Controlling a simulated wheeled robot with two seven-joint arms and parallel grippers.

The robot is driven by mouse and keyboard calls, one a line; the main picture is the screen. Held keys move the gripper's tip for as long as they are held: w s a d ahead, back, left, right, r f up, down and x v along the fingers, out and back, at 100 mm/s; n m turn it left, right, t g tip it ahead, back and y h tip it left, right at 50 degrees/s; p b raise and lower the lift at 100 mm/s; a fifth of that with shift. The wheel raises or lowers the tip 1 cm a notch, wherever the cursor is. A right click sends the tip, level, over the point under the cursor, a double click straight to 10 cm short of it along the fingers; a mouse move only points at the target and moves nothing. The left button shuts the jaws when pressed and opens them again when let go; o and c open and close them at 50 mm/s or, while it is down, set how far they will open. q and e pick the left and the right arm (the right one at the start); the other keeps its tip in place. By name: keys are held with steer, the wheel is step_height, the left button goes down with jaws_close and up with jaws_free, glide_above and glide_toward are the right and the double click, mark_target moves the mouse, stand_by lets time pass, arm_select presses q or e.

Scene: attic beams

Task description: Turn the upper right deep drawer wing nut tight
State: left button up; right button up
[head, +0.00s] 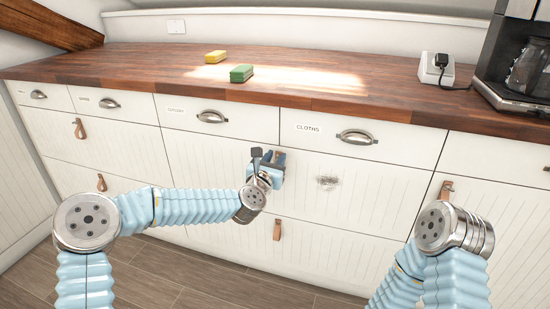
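The upper right deep drawer (370,190) is a white grooved front, closed, below the shallow drawers. My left gripper (268,157) is up against this front, near its upper middle. A small brown bit, perhaps a leather pull like the others, shows by the fingers. Whether the fingers are open or shut on something cannot be told. My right arm is at the lower right, and its gripper is out of view.
A leather pull (277,230) hangs below. The wooden worktop (140,66) carries a yellow sponge (215,57), a green sponge (241,73), a white socket box (436,68) and a coffee machine (517,60). Its middle is mostly clear.

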arm_select(q)
steer(key=shift+c, duration=0.5)
jaws_close()
steer(key=shift+d+f+m+b, duration=0.1)
steer(key=shift+f+m+b, duration=0.1)
steer(key=shift+m+b, duration=0.5)
steer(key=shift+s+d+f+m+b, duration=0.1)
steer(key=shift+d+f+m+b, duration=0.05)
steer(key=shift+m+b, duration=2.05)
steer(key=shift+d+f+m+b, duration=0.15)
steer(key=shift+m+b, duration=1.2)
steer(key=shift+m, duration=1.6)
steer(key=shift+s+d+f+m+b, duration=0.1)
steer(key=shift+d+m+b, duration=0.1)
steer(key=shift+m+b, duration=2)
steer(key=shift+m+p, duration=0.35)
steer(key=shift+m, duration=0.1)
